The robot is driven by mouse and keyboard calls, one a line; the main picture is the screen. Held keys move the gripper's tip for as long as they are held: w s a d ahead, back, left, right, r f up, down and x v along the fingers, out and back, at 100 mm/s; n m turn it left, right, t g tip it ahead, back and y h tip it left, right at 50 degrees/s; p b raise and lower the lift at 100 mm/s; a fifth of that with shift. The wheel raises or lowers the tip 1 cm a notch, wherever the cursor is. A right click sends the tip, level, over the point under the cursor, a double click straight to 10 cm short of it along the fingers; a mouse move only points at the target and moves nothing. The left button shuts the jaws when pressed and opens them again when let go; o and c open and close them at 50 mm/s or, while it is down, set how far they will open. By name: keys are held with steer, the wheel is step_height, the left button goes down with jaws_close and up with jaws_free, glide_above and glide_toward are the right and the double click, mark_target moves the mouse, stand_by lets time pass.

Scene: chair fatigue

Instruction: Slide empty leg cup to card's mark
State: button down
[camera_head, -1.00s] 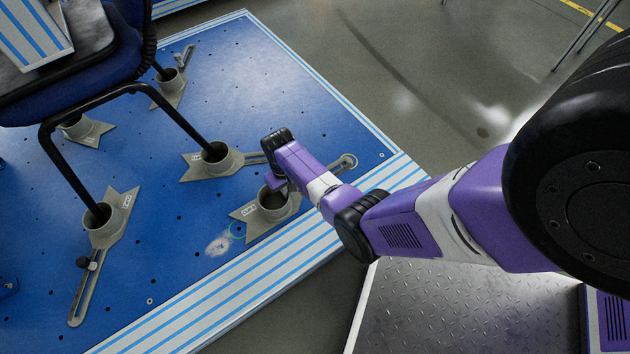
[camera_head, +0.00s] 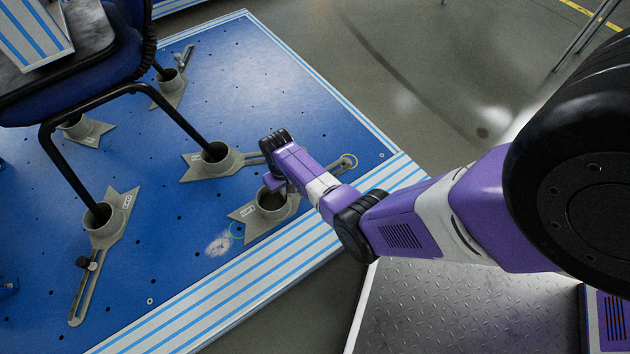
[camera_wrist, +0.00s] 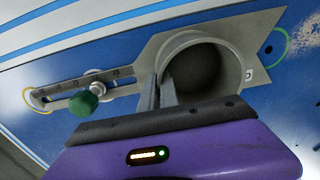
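The empty leg cup (camera_head: 271,201) is a grey round socket on a flat forked plate with a slotted arm, standing on the blue platform. It also shows in the wrist view (camera_wrist: 205,70), open and empty, with its slotted arm to the left. A green knob (camera_wrist: 83,103) and a silver bolt sit along that slot. My gripper (camera_wrist: 158,92) has one finger on each side of the cup's near-left wall and looks closed on it. A cyan-green ring mark (camera_head: 237,230) lies at the forked end, also in the wrist view (camera_wrist: 284,42). I cannot make out a card.
A yellow ring (camera_head: 348,161) lies at the slot's far end. A neighbouring cup (camera_head: 217,160) with a chair leg in it stands close behind mine. Another chair-leg cup (camera_head: 105,222) stands to the left. A pale smudge (camera_head: 219,244) marks the platform. The striped edge (camera_head: 290,262) runs in front.

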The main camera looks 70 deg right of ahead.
steer(key=shift+w+a, duration=0.55)
steer(key=shift+a, duration=0.25)
steer(key=shift+w+a, duration=0.5)
steer(key=shift+a, duration=0.25)
steer(key=c, duration=1.6)
jaws_free()
steer(key=shift+c, duration=0.2)
steer(key=shift+r, duration=0.1)
step_height(320, 180, up, 6)
steer(key=p, duration=0.6)
steer(key=shift+d, duration=0.1)
